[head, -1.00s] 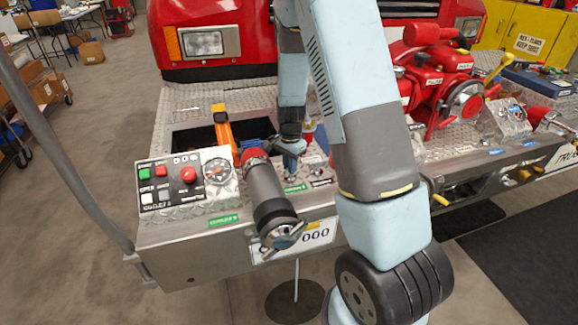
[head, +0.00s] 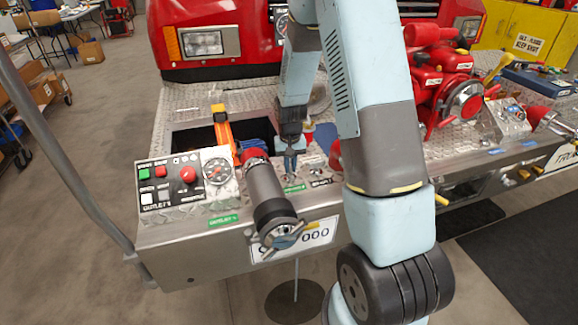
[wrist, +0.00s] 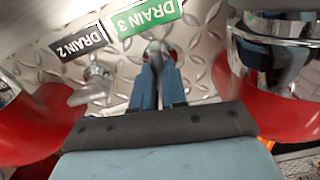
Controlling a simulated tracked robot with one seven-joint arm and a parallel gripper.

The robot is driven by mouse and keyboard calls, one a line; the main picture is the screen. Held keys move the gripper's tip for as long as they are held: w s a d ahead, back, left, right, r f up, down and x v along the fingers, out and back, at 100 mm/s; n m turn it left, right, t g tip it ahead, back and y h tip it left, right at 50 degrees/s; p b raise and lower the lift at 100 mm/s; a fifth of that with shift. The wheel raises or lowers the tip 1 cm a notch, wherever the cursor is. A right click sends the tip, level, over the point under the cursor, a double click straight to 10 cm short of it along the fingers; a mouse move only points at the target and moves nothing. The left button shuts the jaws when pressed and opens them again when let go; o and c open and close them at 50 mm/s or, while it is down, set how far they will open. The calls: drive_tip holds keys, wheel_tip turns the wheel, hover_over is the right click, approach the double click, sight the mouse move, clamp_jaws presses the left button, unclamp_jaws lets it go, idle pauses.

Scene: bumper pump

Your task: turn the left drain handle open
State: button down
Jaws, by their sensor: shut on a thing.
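In the head view my gripper (head: 290,172) points down at the bumper deck, behind the green drain label (head: 294,188). In the wrist view its two blue fingers (wrist: 157,66) are close together on the left drain handle (wrist: 155,50), a small metal piece below the green DRAIN 3 label (wrist: 143,15). The fingertips hide most of the handle, so I cannot tell its angle. The other drain handle (wrist: 95,78), silver, stands apart beside the black DRAIN 2 label (wrist: 78,42).
Red and chrome fittings flank my gripper closely in the wrist view, one at left (wrist: 35,120) and one at right (wrist: 280,55). A grey outlet pipe (head: 268,190), a control panel (head: 186,180) and an orange-handled tool (head: 221,128) lie left of my gripper in the head view.

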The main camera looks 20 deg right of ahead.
drive_tip(key=shift+w+r+n, duration=0.1)
drive_tip(key=shift+w+n, duration=0.1)
drive_tip(key=shift+n, duration=0.5)
drive_tip(key=c, duration=1.2)
unclamp_jaws()
drive_tip(key=shift+s, duration=0.1)
drive_tip(key=shift+o, duration=0.2)
wheel_tip(320, 180, up, 14)
drive_tip(key=shift+f, duration=0.25)
